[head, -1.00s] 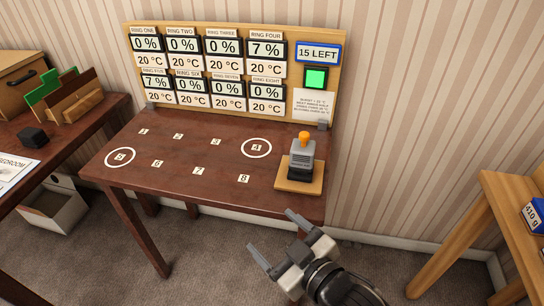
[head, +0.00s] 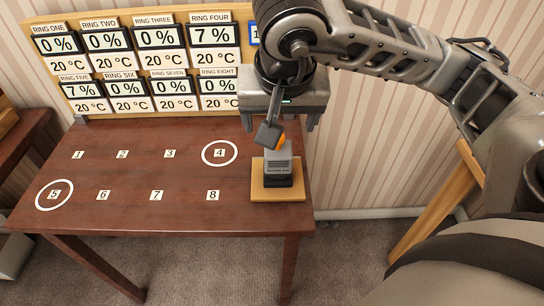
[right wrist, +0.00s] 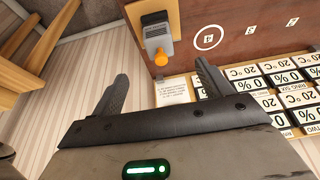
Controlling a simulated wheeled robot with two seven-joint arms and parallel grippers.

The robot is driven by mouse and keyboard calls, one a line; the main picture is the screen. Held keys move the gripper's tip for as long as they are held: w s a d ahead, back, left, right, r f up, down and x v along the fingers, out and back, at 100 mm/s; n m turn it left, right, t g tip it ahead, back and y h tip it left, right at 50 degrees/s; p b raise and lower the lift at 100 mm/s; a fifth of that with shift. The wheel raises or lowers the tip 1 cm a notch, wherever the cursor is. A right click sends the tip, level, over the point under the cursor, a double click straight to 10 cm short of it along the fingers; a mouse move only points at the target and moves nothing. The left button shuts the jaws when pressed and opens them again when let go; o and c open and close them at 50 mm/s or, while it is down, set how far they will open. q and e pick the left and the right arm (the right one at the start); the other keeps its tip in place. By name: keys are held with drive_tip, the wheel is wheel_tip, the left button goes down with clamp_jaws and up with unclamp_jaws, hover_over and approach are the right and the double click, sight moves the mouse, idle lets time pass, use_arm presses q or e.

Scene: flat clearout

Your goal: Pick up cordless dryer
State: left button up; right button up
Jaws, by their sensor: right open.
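The cordless dryer (head: 278,168) is a small grey body with a dark base and an orange top. It stands upright on a square wooden pad (head: 262,192) at the right end of the brown table. My right gripper (head: 290,130) is open above and slightly behind the dryer, with one finger overlapping its orange top. In the right wrist view the dryer (right wrist: 157,38) shows beyond the open fingertips (right wrist: 162,76), roughly in line with the gap between them. Nothing is between the fingers. My left gripper is not in view.
The brown table (head: 130,215) has numbered spots and two white rings, all without objects. A board of percentage and temperature displays (head: 140,60) stands along its back, close to my right gripper. A light wooden stand (head: 435,205) is at the right, partly behind my arm.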

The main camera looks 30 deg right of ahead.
sight(278, 150)
drive_tip(key=x, duration=0.3)
drive_tip(key=b+x, duration=0.1)
drive_tip(key=x, duration=0.2)
drive_tip(key=b+x, duration=0.1)
drive_tip(key=x, duration=0.2)
drive_tip(key=shift+w+d, duration=0.1)
drive_tip(key=shift+d, duration=0.3)
drive_tip(key=shift+x, duration=3.2)
drive_tip(key=shift+w+r, duration=0.1)
drive_tip(key=shift+w, duration=0.1)
drive_tip(key=c, duration=1.4)
